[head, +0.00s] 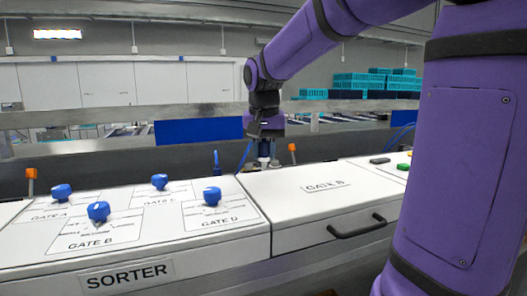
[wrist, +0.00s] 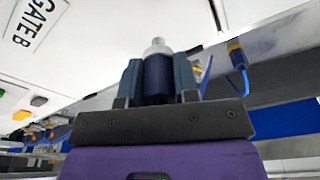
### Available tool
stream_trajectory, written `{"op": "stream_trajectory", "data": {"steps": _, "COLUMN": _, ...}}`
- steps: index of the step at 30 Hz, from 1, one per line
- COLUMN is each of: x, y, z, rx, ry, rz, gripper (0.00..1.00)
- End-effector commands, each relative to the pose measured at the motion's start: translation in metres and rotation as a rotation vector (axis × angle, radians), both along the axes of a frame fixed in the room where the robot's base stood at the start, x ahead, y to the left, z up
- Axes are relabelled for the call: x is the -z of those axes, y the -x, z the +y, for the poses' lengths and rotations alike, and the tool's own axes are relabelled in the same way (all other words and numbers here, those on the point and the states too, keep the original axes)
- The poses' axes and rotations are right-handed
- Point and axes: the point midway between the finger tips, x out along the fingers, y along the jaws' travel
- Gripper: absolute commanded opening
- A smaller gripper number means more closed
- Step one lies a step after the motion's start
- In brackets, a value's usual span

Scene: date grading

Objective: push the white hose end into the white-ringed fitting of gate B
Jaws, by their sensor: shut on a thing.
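My gripper (wrist: 158,70) is shut on a dark blue cylindrical hose end with a pale whitish tip (wrist: 157,46). The tip sticks out beyond the two fingers, apart from any fitting that I can make out. In the head view my gripper (head: 267,152) points down behind the white cabinet, near its back edge, and the held piece is mostly hidden. A panel labelled GATE B (head: 326,186) forms the cabinet's right part; its label also shows in the wrist view (wrist: 30,25). I cannot make out the white-ringed fitting in either view.
The sorter panel (head: 130,245) with several blue knobs (head: 98,211) lies at the left. A grey rail (head: 200,111) runs behind the cabinet. A dark handle (head: 357,227) juts from the front.

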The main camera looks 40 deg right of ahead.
Motion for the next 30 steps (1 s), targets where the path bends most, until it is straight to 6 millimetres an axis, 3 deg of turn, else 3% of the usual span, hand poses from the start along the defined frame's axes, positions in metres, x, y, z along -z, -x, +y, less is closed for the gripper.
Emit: {"op": "stream_trajectory", "data": {"steps": 30, "x": 0.0, "y": -0.036, "z": -0.04, "rx": 0.001, "ry": 0.001, "rz": 0.001, "gripper": 0.0}}
